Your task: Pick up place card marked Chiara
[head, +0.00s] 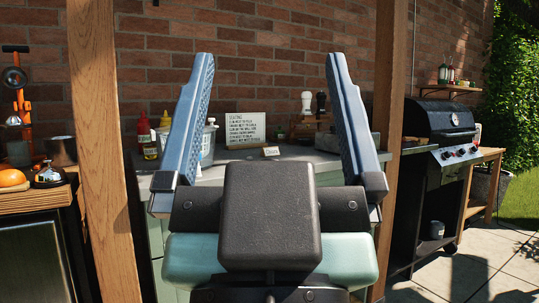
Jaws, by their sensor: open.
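A small pale place card (271,151) with dark writing, which seems to read Chiara, stands on the grey counter (299,154) against the brick wall. My gripper (270,68) is large in the foreground of the head view, with its two blue fingers wide apart and nothing between them. The card shows in the gap between the fingers, farther off and just above the dark block of my gripper. The gripper does not touch it. My gripper hides the counter's front and much of its sides.
A white seating sign (246,129) stands behind the card, to its left. Red and yellow bottles stand farther left; two shakers (307,103) are at right. Wooden posts (97,150) and (390,110) flank the counter. A black grill (440,125) stands at far right.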

